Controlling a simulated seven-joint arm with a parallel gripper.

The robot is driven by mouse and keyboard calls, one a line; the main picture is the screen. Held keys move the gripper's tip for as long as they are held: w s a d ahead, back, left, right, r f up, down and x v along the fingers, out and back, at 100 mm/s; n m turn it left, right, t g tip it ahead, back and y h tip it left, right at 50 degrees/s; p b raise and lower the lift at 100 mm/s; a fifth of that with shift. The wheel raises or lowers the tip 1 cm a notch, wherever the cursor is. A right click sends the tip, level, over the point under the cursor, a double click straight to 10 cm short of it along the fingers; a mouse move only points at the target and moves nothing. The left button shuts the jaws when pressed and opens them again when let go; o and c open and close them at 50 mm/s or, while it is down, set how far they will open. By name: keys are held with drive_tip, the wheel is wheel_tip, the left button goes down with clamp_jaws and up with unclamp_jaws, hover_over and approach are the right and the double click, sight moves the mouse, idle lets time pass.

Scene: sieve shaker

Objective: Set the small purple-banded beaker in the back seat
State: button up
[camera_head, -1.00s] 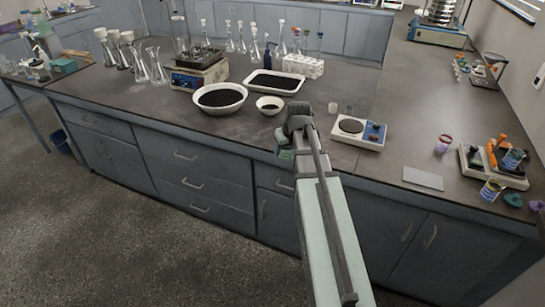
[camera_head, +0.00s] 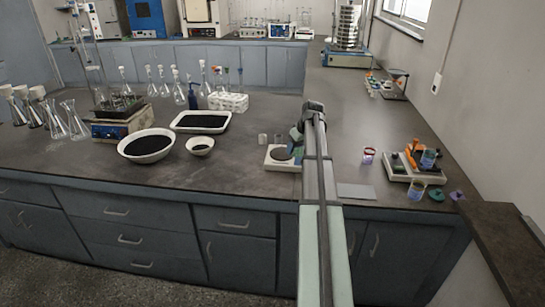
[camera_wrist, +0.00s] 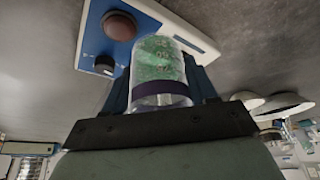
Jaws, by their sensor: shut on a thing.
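The small purple-banded beaker (camera_wrist: 160,75) is clear, with green contents and a purple band near the end by my palm in the wrist view. My gripper (camera_wrist: 163,88) is shut on it, one dark finger on each side. In the head view my gripper (camera_head: 299,136) is above the left part of the bench balance, and the beaker shows only as a small greenish patch, partly hidden. A white tray unit (camera_head: 405,174) with orange pieces and a blue-filled beaker (camera_head: 428,158) stands at the right. I cannot tell which place is the back seat.
A white device (camera_head: 277,166) with a round plate is under my gripper; its blue panel (camera_wrist: 93,42) shows in the wrist view. Bowls (camera_head: 146,146) lie left.

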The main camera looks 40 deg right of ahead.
drive_tip(key=s+d+r, duration=0.1)
drive_tip(key=s+d, duration=0.6)
drive_tip(key=d, duration=0.6)
drive_tip(key=s+d+r, duration=0.2)
drive_tip(key=s+d, duration=0.5)
drive_tip(key=d, duration=0.6)
drive_tip(key=s+d+r, duration=0.1)
drive_tip(key=s+d, duration=0.6)
drive_tip(key=d, duration=0.6)
drive_tip(key=s+d, duration=0.8)
drive_tip(key=s, duration=0.2)
drive_tip(key=shift+s+a+f, duration=0.1)
drive_tip(key=shift+f, duration=1.45)
drive_tip(key=shift+s+a+f, duration=0.1)
drive_tip(key=shift+f, duration=1.4)
drive_tip(key=shift+f, duration=0.2)
